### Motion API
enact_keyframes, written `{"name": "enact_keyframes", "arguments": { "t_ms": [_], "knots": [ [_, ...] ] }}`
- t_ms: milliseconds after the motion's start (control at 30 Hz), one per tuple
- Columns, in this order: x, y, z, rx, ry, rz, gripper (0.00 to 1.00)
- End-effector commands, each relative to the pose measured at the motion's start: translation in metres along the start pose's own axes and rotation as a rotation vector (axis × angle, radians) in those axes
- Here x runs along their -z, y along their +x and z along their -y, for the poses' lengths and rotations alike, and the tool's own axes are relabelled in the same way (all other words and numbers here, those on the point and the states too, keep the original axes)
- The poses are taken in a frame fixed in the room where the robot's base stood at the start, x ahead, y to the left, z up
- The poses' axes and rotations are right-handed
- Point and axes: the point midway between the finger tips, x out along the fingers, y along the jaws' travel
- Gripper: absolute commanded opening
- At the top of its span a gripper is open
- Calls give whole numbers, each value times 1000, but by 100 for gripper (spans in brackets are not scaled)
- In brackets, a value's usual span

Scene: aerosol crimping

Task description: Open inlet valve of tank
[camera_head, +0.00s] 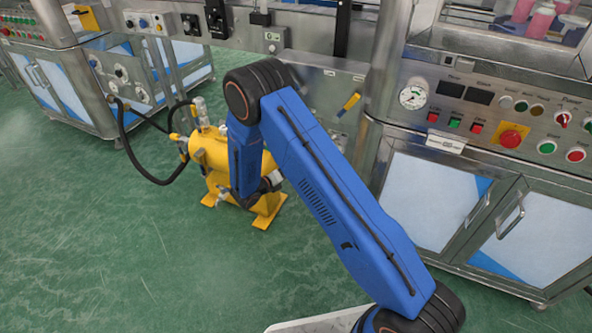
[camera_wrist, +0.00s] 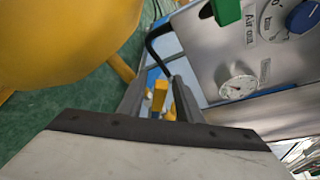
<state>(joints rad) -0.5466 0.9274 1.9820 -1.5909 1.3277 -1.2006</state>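The yellow tank (camera_head: 208,152) stands on the floor, partly hidden behind my blue arm in the head view. It fills the upper left of the wrist view (camera_wrist: 60,40). Silver fittings (camera_head: 201,112) sit on its top, and a yellow piece (camera_head: 175,137) shows at its left by a black hose. My gripper (camera_wrist: 161,76) shows in the wrist view with its two fingers apart. A small upright yellow piece (camera_wrist: 159,95) appears between them with gaps at its sides; whether it is a valve handle, and how far away, I cannot tell.
A black hose (camera_head: 130,150) loops left of the tank. A control cabinet (camera_head: 480,130) stands right; green floor (camera_head: 80,230) is clear at left.

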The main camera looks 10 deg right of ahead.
Motion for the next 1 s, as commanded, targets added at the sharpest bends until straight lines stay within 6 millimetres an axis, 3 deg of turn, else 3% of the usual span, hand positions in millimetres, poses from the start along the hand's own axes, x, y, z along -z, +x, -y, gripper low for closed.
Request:
{"name": "enact_keyframes", "arguments": {
  "t_ms": [600, 800, 1000],
  "knots": [
    [0, -121, -1, -3, -1, 3, 32],
    [0, -142, -1, -2, -1, 2, 32],
    [0, -148, -1, -1, 0, 0, 32]
  ]
}}
